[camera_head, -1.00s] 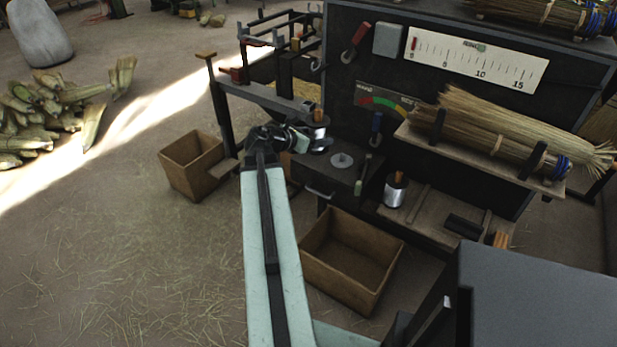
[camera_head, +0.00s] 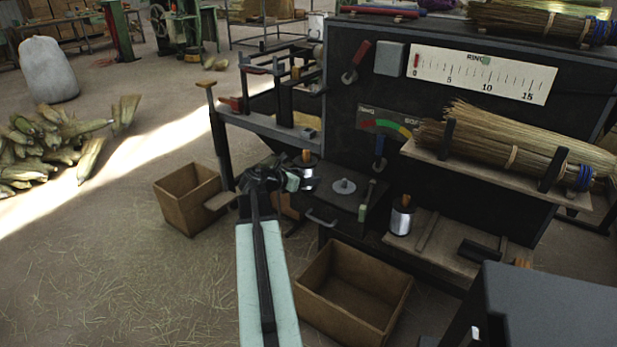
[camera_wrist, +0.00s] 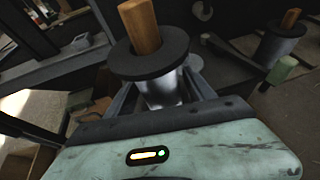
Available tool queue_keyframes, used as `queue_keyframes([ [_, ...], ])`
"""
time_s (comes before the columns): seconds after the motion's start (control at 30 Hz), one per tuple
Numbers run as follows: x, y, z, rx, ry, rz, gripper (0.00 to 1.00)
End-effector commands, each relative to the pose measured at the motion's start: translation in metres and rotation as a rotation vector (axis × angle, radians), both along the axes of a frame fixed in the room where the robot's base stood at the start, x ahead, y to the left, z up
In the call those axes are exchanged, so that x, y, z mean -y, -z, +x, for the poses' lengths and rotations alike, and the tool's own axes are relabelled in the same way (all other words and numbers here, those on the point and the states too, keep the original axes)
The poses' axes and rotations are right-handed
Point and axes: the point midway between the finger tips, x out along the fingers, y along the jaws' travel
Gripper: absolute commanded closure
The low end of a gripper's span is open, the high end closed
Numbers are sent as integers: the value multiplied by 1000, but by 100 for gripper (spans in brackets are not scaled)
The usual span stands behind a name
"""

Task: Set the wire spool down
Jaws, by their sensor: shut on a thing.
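The wire spool (camera_wrist: 160,85) has a wooden core, a black flange and silver wire. My gripper (camera_wrist: 168,92) is shut on it, with a finger on either side of the wire. In the head view the held spool (camera_head: 308,172) is upright at the left end of the dark bench top (camera_head: 335,208), left of a grey disc with a small peg (camera_head: 343,186). I cannot tell whether its base touches a surface. A second similar spool (camera_head: 401,217) stands on the lower shelf to the right.
A green-tipped tool (camera_head: 363,211) lies right of the disc. An open wooden box (camera_head: 355,290) is below the bench and a smaller one (camera_head: 188,197) is to the left. A dark panel with gauges rises behind. A broom bundle (camera_head: 505,145) rests on the right rack.

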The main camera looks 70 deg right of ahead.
Motion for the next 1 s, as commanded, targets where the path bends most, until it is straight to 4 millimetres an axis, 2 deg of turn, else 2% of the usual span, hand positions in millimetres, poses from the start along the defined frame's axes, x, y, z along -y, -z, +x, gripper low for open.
queue_keyframes([
  [0.03,19,2,6,-1,1,-1,100],
  [0.2,64,7,17,-1,1,-1,100],
  [0.33,86,9,22,0,0,-1,100],
  [0.57,92,10,23,0,0,-1,100],
  [0.83,92,47,22,-1,1,-1,100],
  [1.0,92,44,22,-1,1,-1,100],
])
